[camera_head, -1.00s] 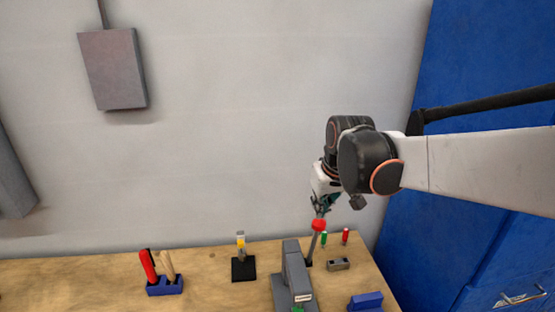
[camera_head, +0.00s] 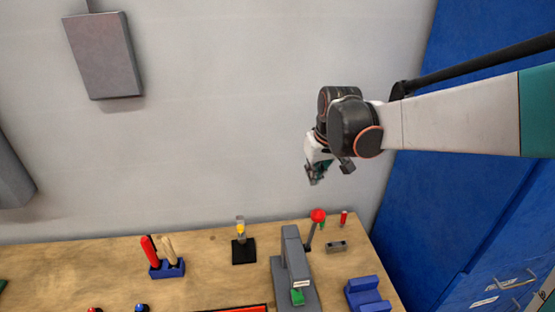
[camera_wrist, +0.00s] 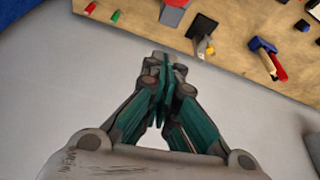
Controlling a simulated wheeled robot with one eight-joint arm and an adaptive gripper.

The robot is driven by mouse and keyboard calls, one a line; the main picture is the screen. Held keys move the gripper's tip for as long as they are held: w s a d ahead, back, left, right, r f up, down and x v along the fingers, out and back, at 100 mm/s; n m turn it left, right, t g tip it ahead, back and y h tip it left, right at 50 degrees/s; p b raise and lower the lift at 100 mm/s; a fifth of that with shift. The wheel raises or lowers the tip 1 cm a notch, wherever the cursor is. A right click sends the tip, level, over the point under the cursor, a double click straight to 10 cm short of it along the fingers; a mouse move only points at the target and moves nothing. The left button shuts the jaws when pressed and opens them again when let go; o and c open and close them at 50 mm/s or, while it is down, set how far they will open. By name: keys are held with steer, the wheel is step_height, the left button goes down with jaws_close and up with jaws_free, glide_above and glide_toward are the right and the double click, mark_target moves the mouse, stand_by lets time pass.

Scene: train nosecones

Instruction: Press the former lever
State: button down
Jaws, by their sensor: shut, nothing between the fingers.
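The former (camera_head: 292,262) is a grey upright machine with a green part low on its front, standing on the wooden bench. Its lever (camera_head: 311,236) is a thin grey rod leaning slightly right, topped by a red ball knob (camera_head: 318,215). My gripper (camera_head: 315,180) is above the knob, clearly apart from it, with the wall behind. In the wrist view, my gripper (camera_wrist: 165,65) has its teal fingers together and empty. A red piece (camera_wrist: 177,3), likely the knob, is cut by the top edge there.
A black stand with a yellow-topped tool (camera_head: 241,232) and a blue holder with red and wooden handles (camera_head: 168,270) stand left. Blue cabinets (camera_head: 440,220) border the right side.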

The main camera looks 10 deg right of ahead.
step_height(320, 180, down, 8)
steer(key=s+p, duration=0.1)
steer(key=shift+p, duration=0.4)
steer(key=shift+s+d, duration=0.1)
steer(key=shift+f, duration=0.1)
stand_by(0.3)
